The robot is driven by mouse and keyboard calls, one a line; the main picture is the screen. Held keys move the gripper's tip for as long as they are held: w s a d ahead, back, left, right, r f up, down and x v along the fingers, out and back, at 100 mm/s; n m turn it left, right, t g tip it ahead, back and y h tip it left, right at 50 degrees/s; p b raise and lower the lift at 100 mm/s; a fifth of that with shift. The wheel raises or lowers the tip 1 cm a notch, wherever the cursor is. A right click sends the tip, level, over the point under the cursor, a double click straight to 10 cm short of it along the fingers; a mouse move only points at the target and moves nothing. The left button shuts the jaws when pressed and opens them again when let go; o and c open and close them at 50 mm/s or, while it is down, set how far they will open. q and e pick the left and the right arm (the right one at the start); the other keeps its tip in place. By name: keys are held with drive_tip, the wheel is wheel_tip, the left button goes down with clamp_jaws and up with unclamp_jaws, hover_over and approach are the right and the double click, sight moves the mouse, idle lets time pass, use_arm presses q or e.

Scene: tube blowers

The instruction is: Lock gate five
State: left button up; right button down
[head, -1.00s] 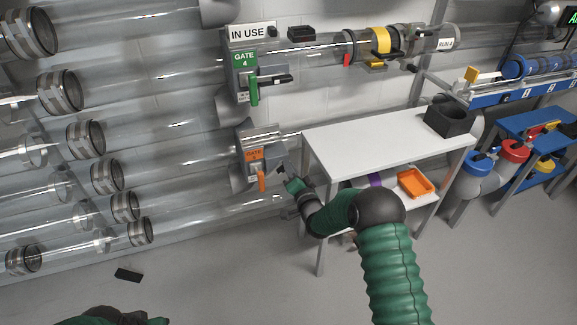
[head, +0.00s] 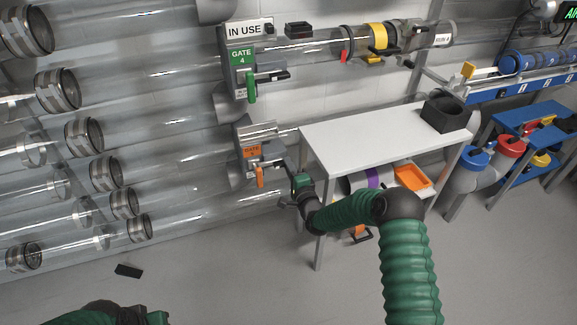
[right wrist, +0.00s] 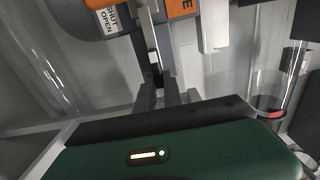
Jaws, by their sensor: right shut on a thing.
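Gate five (head: 250,140) has an orange label plate and sits on the lower clear tube at centre left. An orange handle (head: 260,177) hangs down from its front. Its dark lever (head: 271,163) points right toward my right gripper (head: 290,172). In the right wrist view, the gripper fingers (right wrist: 158,95) are shut on a thin grey bar of the lever (right wrist: 158,42), beside a SHUT/OPEN label (right wrist: 109,20) and the orange plate (right wrist: 182,8). The exact contact is small and partly dark. Only dark and green parts of my left arm show at the bottom left; its gripper is out of view.
Gate four (head: 238,57), green with an IN USE sign (head: 248,29), sits just above. A white table (head: 365,135) with a black box (head: 446,112) stands close to the right of my gripper. An orange tray (head: 412,177) is below. A black block (head: 128,270) lies on the floor.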

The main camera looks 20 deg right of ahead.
drive_tip(key=shift+s+d+f, duration=0.1)
drive_tip(key=shift+d+f, duration=0.05)
drive_tip(key=shift+f, duration=0.15)
drive_tip(key=c, duration=1.6)
unclamp_jaws()
drive_tip(key=shift+o, duration=0.7)
drive_tip(key=shift+r, duration=0.1)
drive_tip(key=s+p, duration=0.6)
drive_tip(key=s, duration=1)
drive_tip(key=shift+s+d, duration=0.35)
